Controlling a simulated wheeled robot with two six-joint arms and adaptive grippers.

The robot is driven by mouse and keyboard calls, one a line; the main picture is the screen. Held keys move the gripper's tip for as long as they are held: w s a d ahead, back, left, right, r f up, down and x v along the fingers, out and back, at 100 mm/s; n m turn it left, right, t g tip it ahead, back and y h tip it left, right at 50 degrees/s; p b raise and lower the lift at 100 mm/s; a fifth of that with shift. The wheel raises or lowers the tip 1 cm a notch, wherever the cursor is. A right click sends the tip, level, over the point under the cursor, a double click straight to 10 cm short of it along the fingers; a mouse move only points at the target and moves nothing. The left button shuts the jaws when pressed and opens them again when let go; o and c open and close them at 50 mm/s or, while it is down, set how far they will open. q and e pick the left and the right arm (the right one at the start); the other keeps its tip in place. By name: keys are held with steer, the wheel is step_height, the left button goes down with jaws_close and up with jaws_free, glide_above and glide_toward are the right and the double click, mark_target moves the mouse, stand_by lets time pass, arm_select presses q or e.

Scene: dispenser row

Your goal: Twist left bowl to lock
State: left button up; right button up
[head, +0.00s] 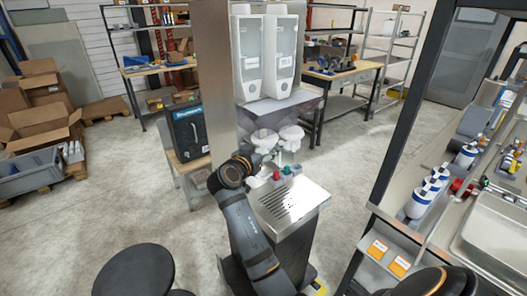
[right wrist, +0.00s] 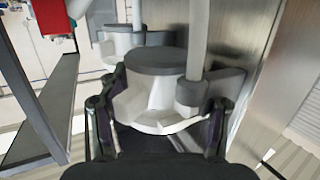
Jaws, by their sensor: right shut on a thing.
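The left bowl (head: 264,137) is white and hangs under the left dispenser, beside the right bowl (head: 291,136). My right gripper (head: 268,150) reaches it from the front left. In the right wrist view, the fingers of this gripper (right wrist: 157,118) are shut on the left bowl (right wrist: 155,103), one on each side. The bowl has a grey round top and a faceted white body, close under a vertical pipe. The right bowl (right wrist: 122,42) shows partly behind it. Whether the bowl is locked cannot be told. My left gripper is not in view.
Two tall white dispensers (head: 266,55) stand above the bowls on a metal column (head: 212,85). A metal stand (head: 290,203) with coloured buttons is below. A dark blue case (head: 188,132) sits at left. A workbench with bottles (head: 421,200) is at right.

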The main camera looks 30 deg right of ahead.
stand_by(0.4)
steer(key=o, duration=1.3)
steer(key=shift+c, duration=0.2)
